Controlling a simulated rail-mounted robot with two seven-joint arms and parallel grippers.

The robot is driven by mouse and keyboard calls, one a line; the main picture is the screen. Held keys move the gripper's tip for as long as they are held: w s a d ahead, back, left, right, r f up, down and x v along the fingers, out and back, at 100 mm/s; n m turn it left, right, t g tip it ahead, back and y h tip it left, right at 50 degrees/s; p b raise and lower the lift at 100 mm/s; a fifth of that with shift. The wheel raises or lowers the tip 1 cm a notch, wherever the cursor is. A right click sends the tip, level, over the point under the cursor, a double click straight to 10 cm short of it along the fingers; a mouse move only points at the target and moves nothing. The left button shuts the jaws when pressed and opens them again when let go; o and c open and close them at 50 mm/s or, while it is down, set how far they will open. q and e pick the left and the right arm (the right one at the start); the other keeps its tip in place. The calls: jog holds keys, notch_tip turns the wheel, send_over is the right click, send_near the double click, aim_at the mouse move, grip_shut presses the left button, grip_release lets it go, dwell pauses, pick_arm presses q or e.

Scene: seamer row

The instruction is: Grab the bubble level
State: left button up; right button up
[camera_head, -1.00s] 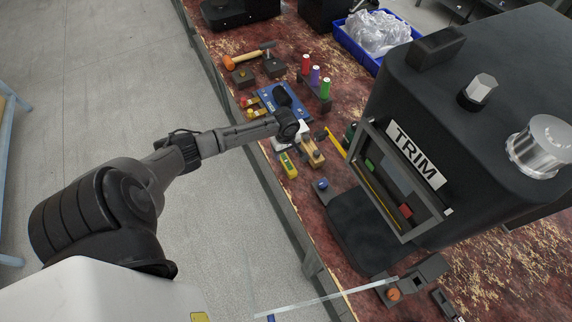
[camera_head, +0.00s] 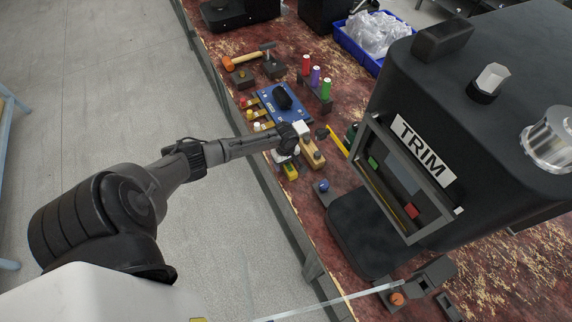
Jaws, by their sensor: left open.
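The bubble level is a small yellow block (camera_head: 291,173) near the left edge of the worn red bench. Its upper end is hidden behind my left gripper (camera_head: 287,157). The left gripper is open, with its pale jaw parts over or just beside the level's far end. I cannot tell whether it touches the level. My right gripper is not in view.
A wooden block tool (camera_head: 313,156) lies just right of the level. Beyond is a blue board (camera_head: 276,106) with a black item. The black TRIM machine (camera_head: 459,105) stands to the right, with a blue-knobbed block (camera_head: 322,186) near its base.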

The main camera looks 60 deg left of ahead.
pick_arm(q)
jog(key=shift+c, duration=0.4)
jog(key=c, duration=1)
jog(key=shift+r, duration=0.1)
